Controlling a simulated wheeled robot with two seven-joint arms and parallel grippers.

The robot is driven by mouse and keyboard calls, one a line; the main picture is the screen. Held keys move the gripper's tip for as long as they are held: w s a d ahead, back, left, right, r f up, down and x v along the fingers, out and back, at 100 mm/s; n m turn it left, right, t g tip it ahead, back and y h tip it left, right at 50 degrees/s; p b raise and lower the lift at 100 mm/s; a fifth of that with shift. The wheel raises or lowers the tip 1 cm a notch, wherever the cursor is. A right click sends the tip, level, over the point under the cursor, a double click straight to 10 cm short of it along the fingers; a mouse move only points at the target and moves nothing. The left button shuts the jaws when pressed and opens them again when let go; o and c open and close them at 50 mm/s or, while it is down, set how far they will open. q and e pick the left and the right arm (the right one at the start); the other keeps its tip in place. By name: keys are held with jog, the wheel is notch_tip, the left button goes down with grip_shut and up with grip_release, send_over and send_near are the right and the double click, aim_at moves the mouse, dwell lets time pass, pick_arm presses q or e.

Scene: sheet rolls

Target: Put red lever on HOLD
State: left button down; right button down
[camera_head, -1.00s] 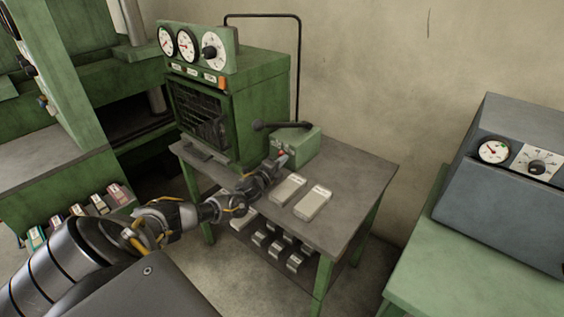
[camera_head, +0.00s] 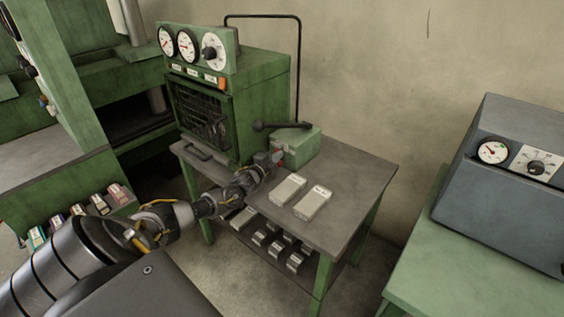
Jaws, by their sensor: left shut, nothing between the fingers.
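The red lever (camera_head: 281,161) shows as a small red spot on the front of a green box (camera_head: 300,149) on the grey-topped table. My left gripper (camera_head: 272,162) is at the front of this box, beside the red spot. It is shut and holds nothing. Whether its fingertips touch the lever is too small to tell. The gripper covers part of the lever, and I cannot read its position or a HOLD label. A black-knobbed handle (camera_head: 280,126) lies across the top of the box. My right gripper is out of view.
Two pale blocks (camera_head: 287,190) (camera_head: 313,204) lie on the table (camera_head: 352,178) right of my arm. A green machine with dials (camera_head: 265,95) stands behind. Several metal blocks sit on the lower shelf. A grey-blue unit (camera_head: 505,200) stands on a green table at right.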

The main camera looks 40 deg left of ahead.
pick_arm(q)
jog(key=shift+a+n, duration=0.75)
jog(key=shift+n, duration=0.4)
jog(key=shift+a+n, duration=0.7)
jog(key=shift+n, duration=0.45)
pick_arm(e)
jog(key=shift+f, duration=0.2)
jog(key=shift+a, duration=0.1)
